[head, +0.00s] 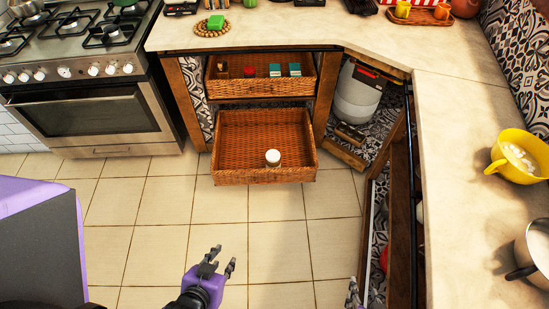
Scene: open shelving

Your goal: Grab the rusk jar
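A small jar with a white lid (273,158) stands in the lower pulled-out wicker drawer (235,178), near its front edge; I take it for the rusk jar, but no label is readable. My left gripper (221,264) is above the tiled floor, in front of the drawer and apart from the jar. Its fingers are spread and nothing is between them. My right gripper (353,293) shows only in part at the bottom edge, beside the right-hand counter; its finger opening is not clear.
The upper wicker drawer (240,89) holds several small containers. A stove (85,75) is at the left, and a light counter (455,150) runs along the right with a yellow cup (520,157). An open cabinet with a pale canister (358,95) is right of the drawers. Tiled floor (160,225) is clear.

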